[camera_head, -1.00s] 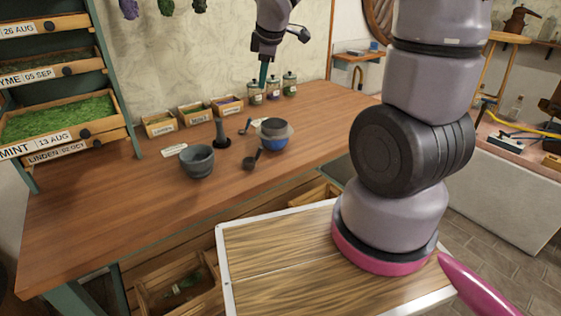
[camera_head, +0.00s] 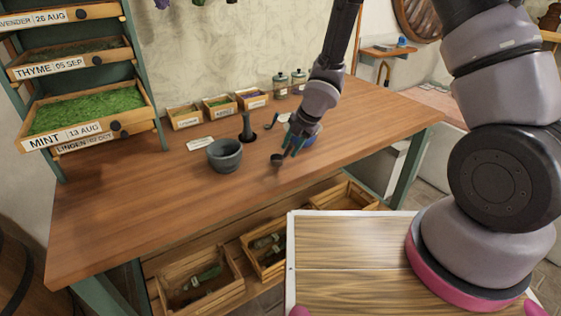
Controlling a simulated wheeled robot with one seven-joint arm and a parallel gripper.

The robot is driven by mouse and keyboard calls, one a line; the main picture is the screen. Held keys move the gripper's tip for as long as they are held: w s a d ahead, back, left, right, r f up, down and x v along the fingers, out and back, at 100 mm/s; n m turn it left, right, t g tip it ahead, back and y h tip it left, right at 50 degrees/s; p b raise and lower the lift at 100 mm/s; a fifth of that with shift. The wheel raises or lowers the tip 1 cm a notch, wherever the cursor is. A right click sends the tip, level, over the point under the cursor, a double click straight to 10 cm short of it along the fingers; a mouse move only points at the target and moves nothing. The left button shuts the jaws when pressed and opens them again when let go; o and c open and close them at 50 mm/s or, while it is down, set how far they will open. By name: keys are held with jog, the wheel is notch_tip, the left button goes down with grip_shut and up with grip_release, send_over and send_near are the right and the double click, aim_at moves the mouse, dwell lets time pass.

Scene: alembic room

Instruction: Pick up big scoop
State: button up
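A dark scoop (camera_head: 277,160) lies on the wooden workbench, right of the grey stone mortar, with its bowl toward the front. My gripper (camera_head: 292,149) is low over the bench at the scoop's handle end. Its two teal fingers show a small gap and look open. They hide much of the handle, and I cannot tell whether they touch it. Another, smaller-looking scoop (camera_head: 271,121) lies farther back, near the pestle. The blue bowl (camera_head: 308,141) is mostly hidden behind my gripper.
The mortar (camera_head: 225,155) and the upright dark pestle (camera_head: 246,128) stand left of the scoop. Small labelled boxes (camera_head: 219,107) and glass jars (camera_head: 281,85) line the wall. A herb drawer rack (camera_head: 85,105) stands at left. The bench front (camera_head: 160,215) is clear.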

aim_at(285, 155)
jog(key=x, duration=0.6)
jog(key=shift+a+r, duration=0.1)
jog(key=shift+a, duration=0.05)
grip_shut()
dwell(1.3)
